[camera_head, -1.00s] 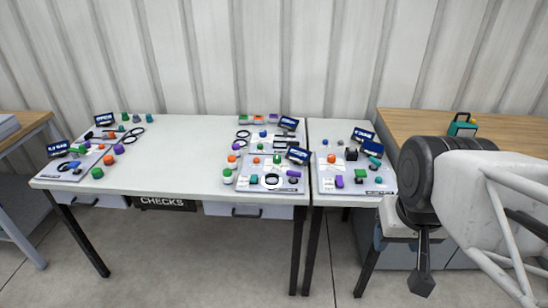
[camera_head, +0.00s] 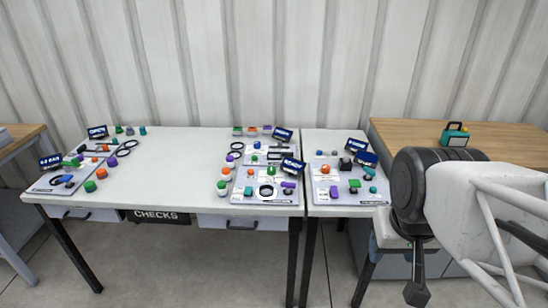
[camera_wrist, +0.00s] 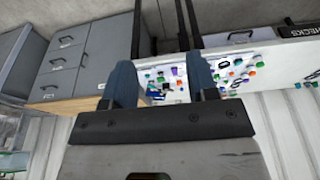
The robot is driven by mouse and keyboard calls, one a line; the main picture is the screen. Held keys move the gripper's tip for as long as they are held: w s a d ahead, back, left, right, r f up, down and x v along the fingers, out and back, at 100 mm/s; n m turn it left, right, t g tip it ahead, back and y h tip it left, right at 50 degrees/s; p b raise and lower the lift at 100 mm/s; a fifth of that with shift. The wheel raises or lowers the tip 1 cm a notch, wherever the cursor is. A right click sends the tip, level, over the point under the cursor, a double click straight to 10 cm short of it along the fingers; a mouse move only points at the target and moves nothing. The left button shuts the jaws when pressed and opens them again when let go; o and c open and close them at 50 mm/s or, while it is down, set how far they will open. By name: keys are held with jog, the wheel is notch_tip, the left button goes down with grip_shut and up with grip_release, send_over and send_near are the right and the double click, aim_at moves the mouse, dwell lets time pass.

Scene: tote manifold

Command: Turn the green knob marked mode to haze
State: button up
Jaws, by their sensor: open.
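Several panels with small coloured knobs and blocks lie on the white tables. The markings are too small to read, so I cannot tell which knob is marked mode or where haze is. In the wrist view, my gripper (camera_wrist: 160,65) is open, with two blue-grey fingers apart and nothing seen between them except the distant panels. It is well away from the panels. In the head view, my arm is at the right.
The white table (camera_head: 170,165) has a clear middle. Dark display signs (camera_head: 293,165) stand among the panels. A wooden bench (camera_head: 400,128) at the right carries a green-and-black case (camera_head: 454,134). A dark CHECKS sign (camera_head: 162,217) hangs at the table front.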

jog(key=shift+o, duration=0.9)
jog(key=w+a+r+m, duration=0.2)
jog(key=w, duration=0.7)
jog(key=w+a+r+m, duration=0.1)
jog(key=w+r, duration=0.1)
jog(key=w, duration=0.7)
jog(key=m+g, duration=0.3)
jog(key=m, duration=0.6)
send_over(271, 168)
jog(key=f, duration=2.5)
jog(key=shift+s+d+f, duration=0.1)
jog(key=shift+s+d, duration=0.15)
jog(key=shift+d, duration=0.05)
jog(key=shift+w+a+f, duration=0.2)
jog(key=shift+w+f, duration=0.1)
jog(key=shift+f, duration=0.15)
